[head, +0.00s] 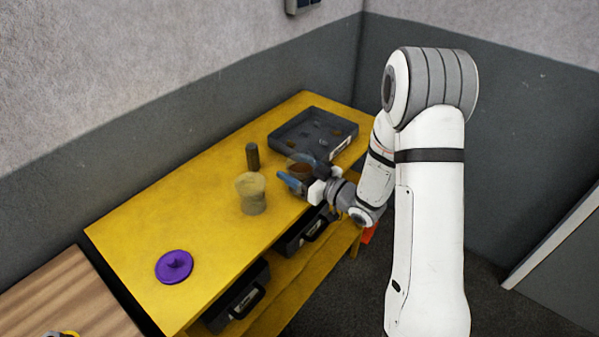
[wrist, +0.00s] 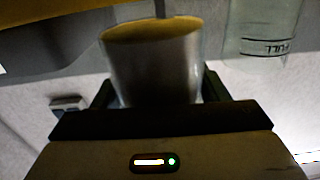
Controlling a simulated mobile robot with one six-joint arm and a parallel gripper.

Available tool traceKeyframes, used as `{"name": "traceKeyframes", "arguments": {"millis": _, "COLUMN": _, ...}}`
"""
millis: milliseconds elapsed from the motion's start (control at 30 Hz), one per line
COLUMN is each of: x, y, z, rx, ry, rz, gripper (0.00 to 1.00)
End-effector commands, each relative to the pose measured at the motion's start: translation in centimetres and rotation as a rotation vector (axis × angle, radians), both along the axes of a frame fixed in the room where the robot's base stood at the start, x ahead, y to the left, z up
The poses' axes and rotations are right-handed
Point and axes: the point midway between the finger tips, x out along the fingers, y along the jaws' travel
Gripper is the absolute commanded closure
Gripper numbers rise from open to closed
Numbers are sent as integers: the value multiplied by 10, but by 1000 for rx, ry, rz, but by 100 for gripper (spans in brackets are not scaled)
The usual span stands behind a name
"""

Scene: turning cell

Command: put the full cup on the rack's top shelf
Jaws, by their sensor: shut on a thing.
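My gripper (head: 300,180) reaches in from the right, over the front part of the top shelf of the yellow rack (head: 205,240). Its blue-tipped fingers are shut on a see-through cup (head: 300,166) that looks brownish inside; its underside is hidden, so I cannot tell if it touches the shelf. In the wrist view this cup (wrist: 155,65) sits between the fingers, pale with a yellow end. A second cup (head: 251,194), pale and yellowish, stands upright on the shelf left of my gripper. The wrist view also shows a clear cup (wrist: 262,25) marked "FULL".
A grey tray (head: 285,140) with several round things stands at the back right. A dark cylinder (head: 252,157) stands behind the pale cup. A purple lid-like disc (head: 174,266) lies at the near left. Black cases (head: 238,300) fill the lower shelf. The shelf's left half is mostly clear.

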Motion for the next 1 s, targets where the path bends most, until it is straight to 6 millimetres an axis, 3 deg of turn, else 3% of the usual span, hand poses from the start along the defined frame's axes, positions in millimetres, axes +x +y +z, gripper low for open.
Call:
{"name": "traceKeyframes", "arguments": {"millis": 133, "x": 0, "y": -1, "z": -13, "rx": 0, "ry": 0, "rz": -2, "gripper": 55}}
{"name": "traceKeyframes", "arguments": {"millis": 567, "x": 0, "y": -1, "z": -19, "rx": 0, "ry": -1, "rz": -3, "gripper": 55}}
{"name": "traceKeyframes", "arguments": {"millis": 600, "x": 0, "y": -1, "z": -17, "rx": 0, "ry": -1, "rz": -3, "gripper": 30}}
{"name": "traceKeyframes", "arguments": {"millis": 833, "x": 0, "y": -2, "z": -17, "rx": -1, "ry": -1, "rz": -3, "gripper": 11}}
{"name": "traceKeyframes", "arguments": {"millis": 1000, "x": 0, "y": -2, "z": -17, "rx": -1, "ry": -1, "rz": -4, "gripper": 10}}
